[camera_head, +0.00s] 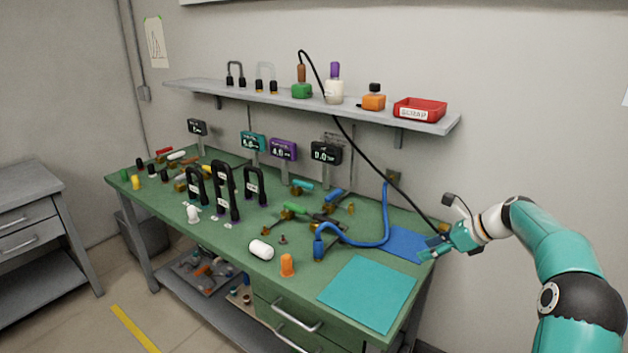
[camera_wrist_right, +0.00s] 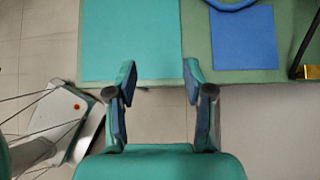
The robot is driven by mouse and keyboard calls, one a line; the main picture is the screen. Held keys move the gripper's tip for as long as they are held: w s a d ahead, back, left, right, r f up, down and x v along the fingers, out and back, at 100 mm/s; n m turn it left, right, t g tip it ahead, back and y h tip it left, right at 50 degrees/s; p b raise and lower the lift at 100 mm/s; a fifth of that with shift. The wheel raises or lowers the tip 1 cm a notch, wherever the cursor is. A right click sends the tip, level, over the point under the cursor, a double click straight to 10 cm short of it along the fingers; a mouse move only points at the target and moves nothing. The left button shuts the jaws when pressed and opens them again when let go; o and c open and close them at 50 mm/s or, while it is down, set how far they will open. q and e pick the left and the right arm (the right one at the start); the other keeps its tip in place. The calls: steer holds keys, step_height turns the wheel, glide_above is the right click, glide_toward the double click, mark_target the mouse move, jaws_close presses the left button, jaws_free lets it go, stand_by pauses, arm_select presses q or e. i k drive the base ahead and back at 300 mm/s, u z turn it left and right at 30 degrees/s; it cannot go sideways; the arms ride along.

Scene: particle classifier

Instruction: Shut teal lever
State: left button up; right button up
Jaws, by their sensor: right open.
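A small teal lever (camera_head: 303,184) sits on a brass fitting towards the back middle of the green bench, left of a blue lever (camera_head: 334,195). It is too small here to tell its exact angle. My right gripper (camera_head: 430,247) is at the bench's right end, near the blue mat, well to the right of the teal lever. In the right wrist view my right gripper (camera_wrist_right: 159,76) is open with nothing between its fingers. The teal lever does not show in that view. My left gripper is in neither view.
A green lever (camera_head: 294,208), a blue hose (camera_head: 360,242) and black upright loops (camera_head: 226,190) crowd the bench. A teal mat (camera_head: 368,292) and a blue mat (camera_head: 404,244) lie flat at right. A black cable (camera_head: 378,165) hangs down towards my right gripper. A shelf (camera_head: 300,101) juts out above.

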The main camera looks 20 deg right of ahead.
mark_target(297, 183)
steer(key=i, duration=1.75)
steer(key=u, duration=0.1)
